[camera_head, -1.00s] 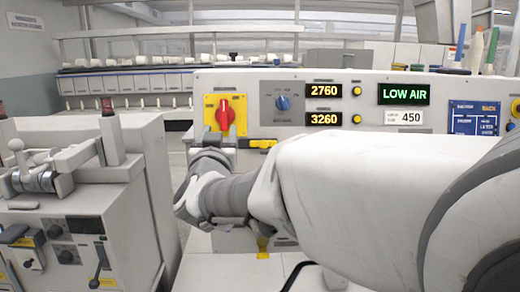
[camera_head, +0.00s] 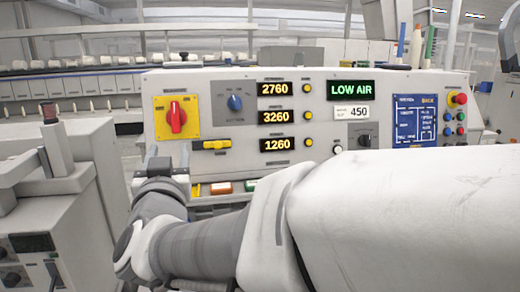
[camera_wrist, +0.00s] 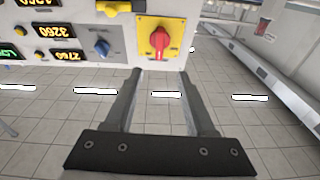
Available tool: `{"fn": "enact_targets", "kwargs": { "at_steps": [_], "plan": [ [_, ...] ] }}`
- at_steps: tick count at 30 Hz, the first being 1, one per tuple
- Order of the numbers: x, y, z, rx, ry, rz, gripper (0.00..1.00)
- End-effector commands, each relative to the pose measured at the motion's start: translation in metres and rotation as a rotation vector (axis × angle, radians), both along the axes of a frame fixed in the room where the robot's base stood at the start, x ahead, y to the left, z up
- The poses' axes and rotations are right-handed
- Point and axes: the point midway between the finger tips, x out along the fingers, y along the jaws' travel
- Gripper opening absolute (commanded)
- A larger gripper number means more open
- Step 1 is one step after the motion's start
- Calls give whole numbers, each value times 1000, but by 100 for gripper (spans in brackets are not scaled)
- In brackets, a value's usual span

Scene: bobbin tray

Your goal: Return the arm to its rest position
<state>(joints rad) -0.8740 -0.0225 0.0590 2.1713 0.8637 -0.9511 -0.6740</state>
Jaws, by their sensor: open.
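My arm stretches from the right across the head view, in front of the control panel. My gripper (camera_head: 167,160) is at its far left end, just below the yellow plate with the red rotary switch (camera_head: 176,117). In the wrist view my gripper (camera_wrist: 160,78) has its two dark fingers apart with nothing between them. The red switch (camera_wrist: 160,41) shows beyond the fingertips there, with the panel upside down. I cannot tell the exact gap between fingertips and panel.
The control panel (camera_head: 230,140) has lit displays, one reading LOW AIR (camera_head: 351,90). Under its edge lie small coloured items (camera_head: 221,188), partly hidden by my arm. A grey machine (camera_head: 60,220) stands at the left. Bare tiled floor (camera_wrist: 60,115) shows in the wrist view.

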Motion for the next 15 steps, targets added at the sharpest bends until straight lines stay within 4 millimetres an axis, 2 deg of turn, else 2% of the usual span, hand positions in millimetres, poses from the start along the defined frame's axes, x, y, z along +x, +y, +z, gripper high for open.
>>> {"fn": "enact_targets", "kwargs": {
  "at_steps": [3,7,11,15],
  "plan": [
    [7,-20,16,-2,52,50,55],
    [9,-49,22,-22,153,121,55],
    [1,-83,18,-57,278,163,55],
    [-17,-125,7,-101,434,170,55]
  ]
}}
